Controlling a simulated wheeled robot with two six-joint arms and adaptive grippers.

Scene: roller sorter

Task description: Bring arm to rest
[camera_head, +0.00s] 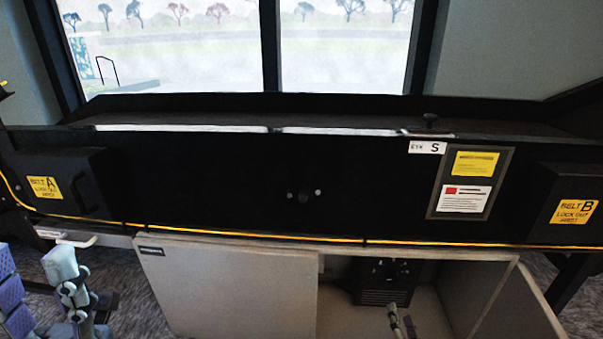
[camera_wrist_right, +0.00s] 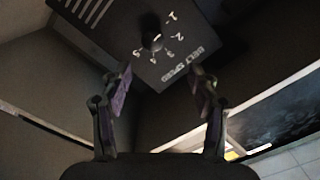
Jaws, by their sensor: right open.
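My right gripper (camera_head: 400,318) is at the bottom of the head view, small, in front of the open cabinet bay. In the right wrist view my right gripper (camera_wrist_right: 162,82) has its two purple-padded fingers apart with nothing between them. Beyond the fingertips is a black box marked BELT SPEED (camera_wrist_right: 180,35) with a numbered dial (camera_wrist_right: 153,42). A dark box (camera_head: 383,277) also shows inside the bay in the head view. At the lower left, parts of my left arm with purple and pale grey pieces (camera_head: 62,265) are cut off by the frame; its jaw state is unclear.
A grey cabinet (camera_head: 230,285) stands below the black machine panel (camera_head: 230,180). Its right door (camera_head: 520,305) stands open beside the bay. Boxes labelled BELT A (camera_head: 85,165) and BELT B (camera_head: 560,180) jut out. A yellow cord (camera_head: 240,234) runs along the panel's lower edge.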

